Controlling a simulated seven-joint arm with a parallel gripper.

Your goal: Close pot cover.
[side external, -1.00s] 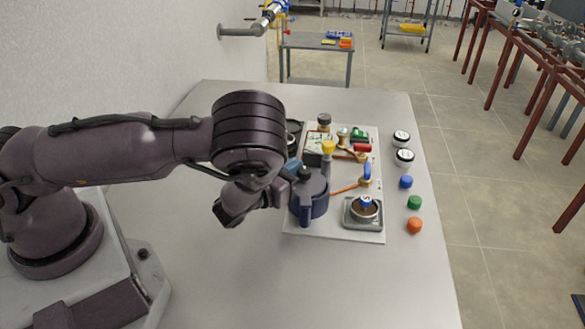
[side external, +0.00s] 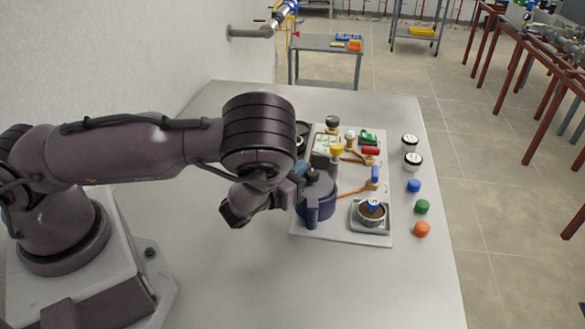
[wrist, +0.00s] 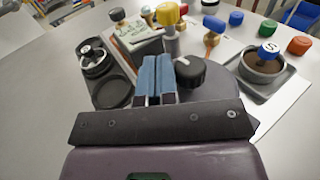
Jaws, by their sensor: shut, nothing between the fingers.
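A dark blue pot (side external: 316,206) stands at the near left part of a white board. Its grey-blue cover (wrist: 214,92) has a black knob (wrist: 190,72) and appears to lie over the pot. Whether it sits fully down, I cannot tell. My gripper (wrist: 158,62) has blue fingers pressed together, empty, just left of the knob in the wrist view. In the side view my gripper (side external: 300,168) is at the left of the cover, close to the knob. Whether the fingers touch the knob or cover is unclear. My wrist hides part of the pot.
The white board (side external: 345,236) holds a small dish with a blue knob (side external: 372,213), a yellow-topped part (side external: 336,150) and blue, red and green handles. Black-and-white, blue, green and orange caps stand right of it. The table's near left area (side external: 230,270) is clear.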

